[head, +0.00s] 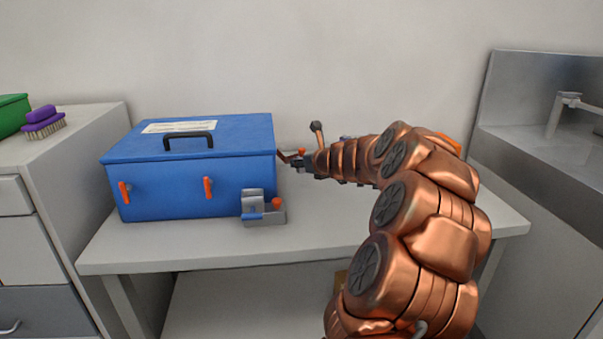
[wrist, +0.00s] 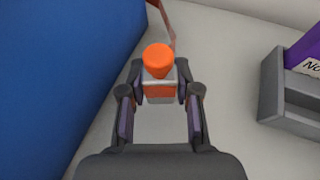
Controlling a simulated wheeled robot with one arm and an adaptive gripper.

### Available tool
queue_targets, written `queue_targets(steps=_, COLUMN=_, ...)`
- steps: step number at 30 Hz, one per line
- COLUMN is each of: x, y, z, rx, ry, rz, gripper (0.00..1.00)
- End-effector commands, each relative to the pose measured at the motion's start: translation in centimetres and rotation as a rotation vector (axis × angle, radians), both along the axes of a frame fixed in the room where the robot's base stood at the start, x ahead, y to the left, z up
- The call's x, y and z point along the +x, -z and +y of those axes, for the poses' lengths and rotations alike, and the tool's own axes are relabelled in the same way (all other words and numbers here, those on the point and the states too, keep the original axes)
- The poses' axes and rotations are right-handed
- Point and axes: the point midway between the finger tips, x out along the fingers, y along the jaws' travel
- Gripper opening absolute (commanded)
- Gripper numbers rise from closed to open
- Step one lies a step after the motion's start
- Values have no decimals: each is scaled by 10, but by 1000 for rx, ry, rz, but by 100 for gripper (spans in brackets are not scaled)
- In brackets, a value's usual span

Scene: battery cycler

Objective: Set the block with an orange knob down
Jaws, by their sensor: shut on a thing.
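The block with an orange knob (wrist: 160,92) is between the two fingers of my gripper (wrist: 160,95) in the wrist view. Its round orange knob points toward the camera and its body is pale with an orange patch. The gripper is shut on it. In the head view my gripper (head: 298,162) is just right of the blue box, over the far part of the table. The knob (head: 301,152) shows there as a small orange spot. Whether the block touches the table cannot be told.
The blue box (head: 190,185) with a black handle stands close on the left. A grey holder with an orange knob (head: 264,217) sits before it. In the wrist view, a grey tray (wrist: 290,106) with a purple labelled item lies right.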

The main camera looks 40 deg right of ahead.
Motion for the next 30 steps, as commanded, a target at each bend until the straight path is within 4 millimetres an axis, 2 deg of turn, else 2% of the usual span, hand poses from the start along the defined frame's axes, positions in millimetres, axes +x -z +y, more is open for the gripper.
queue_targets(steps=7, x=9, y=1, z=-6, rx=-3, ry=-1, rz=1, gripper=0)
queue_targets(steps=12, x=8, y=31, z=-4, rx=3, ry=-2, rz=-1, gripper=0)
queue_targets(steps=15, x=8, y=38, z=-4, rx=2, ry=-2, rz=-1, gripper=0)
queue_targets(steps=26, x=8, y=38, z=-4, rx=1, ry=-3, rz=-1, gripper=0)
queue_targets(steps=27, x=8, y=37, z=-5, rx=0, ry=-2, rz=-1, gripper=36)
queue_targets(steps=30, x=8, y=37, z=-5, rx=0, ry=-2, rz=-1, gripper=46)
